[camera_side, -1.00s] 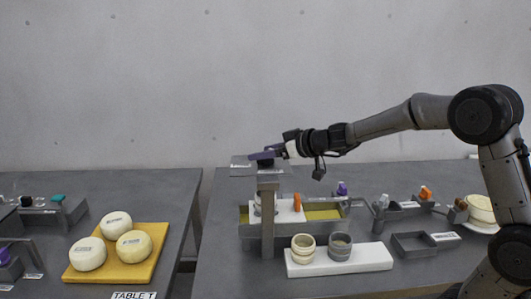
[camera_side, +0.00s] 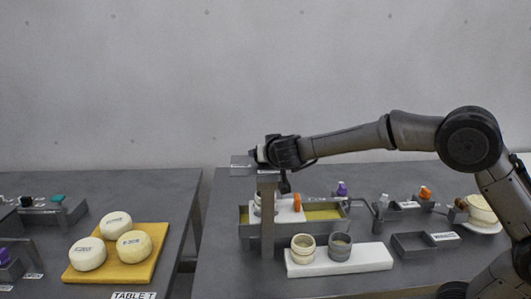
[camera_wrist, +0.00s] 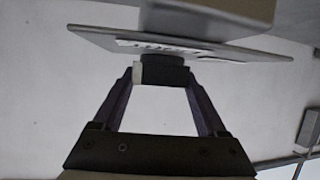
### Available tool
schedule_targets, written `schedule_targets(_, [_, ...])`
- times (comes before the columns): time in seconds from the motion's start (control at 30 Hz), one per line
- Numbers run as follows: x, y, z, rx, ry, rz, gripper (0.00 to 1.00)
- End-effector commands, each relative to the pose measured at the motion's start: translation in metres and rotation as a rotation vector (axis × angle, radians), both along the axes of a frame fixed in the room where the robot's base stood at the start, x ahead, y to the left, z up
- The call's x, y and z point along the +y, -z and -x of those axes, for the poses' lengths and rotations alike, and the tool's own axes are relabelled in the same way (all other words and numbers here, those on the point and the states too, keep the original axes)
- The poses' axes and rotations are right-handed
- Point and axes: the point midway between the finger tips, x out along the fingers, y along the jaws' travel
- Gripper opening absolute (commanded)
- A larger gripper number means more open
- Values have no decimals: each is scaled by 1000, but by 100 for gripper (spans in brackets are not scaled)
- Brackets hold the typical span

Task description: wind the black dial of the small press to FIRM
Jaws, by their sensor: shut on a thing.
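The small press (camera_side: 267,222) stands on the right-hand table as a grey post with a head on top. Its black dial (camera_wrist: 162,73) shows in the wrist view below a grey plate (camera_wrist: 205,47) with printed lettering that I cannot read. My gripper (camera_wrist: 158,82) is shut on the dial, one finger on each side. A pale patch shows at the dial's left side. In the side view my gripper (camera_side: 262,154) is at the top of the press, and the wrist mostly hides the dial. I cannot tell which setting the dial points to.
A white board (camera_side: 370,258) with two small cups lies in front of the press. A shallow vat (camera_side: 325,214) is behind the post. A grey open tray (camera_side: 414,245) lies to the right. The left table holds a yellow board (camera_side: 155,262) with three cheeses.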

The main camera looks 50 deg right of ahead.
Motion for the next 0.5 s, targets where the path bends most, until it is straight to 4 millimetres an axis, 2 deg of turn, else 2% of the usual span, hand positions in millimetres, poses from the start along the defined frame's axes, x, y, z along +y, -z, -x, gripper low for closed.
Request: schedule_targets(0.5, [2,1,-2,1,489,-3,19])
